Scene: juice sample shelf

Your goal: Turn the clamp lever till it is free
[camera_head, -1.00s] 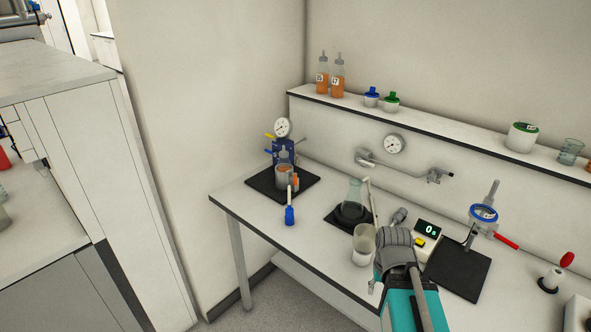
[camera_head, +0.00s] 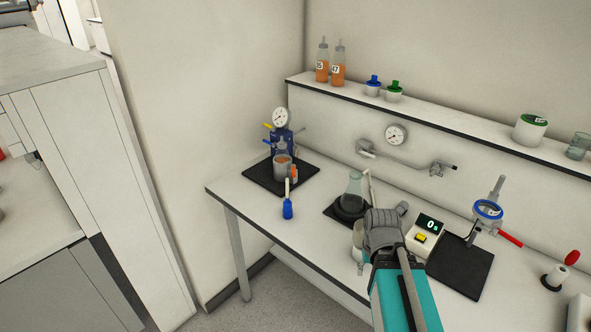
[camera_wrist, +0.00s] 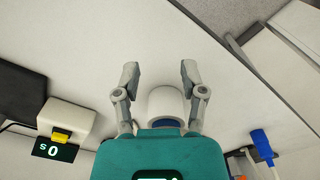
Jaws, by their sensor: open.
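A blue ring clamp (camera_head: 487,211) with a red lever (camera_head: 509,239) sits on a stand over a black base (camera_head: 459,266) at the right of the bench. I cannot tell which of the two is the clamp lever; neither shows in the wrist view. My gripper (camera_wrist: 160,76) is open, its two fingers apart above the bench. It is left of both levers in the head view, where my arm hides the fingers.
A pale beaker (camera_wrist: 166,103) is just below my gripper. A timer (camera_head: 427,231) reading 0 and a flask (camera_head: 352,192) stand close by. A blue-handled tool (camera_head: 287,207) and a blue gauge device (camera_head: 282,143) are at left. Bare bench (camera_head: 320,241) lies front left.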

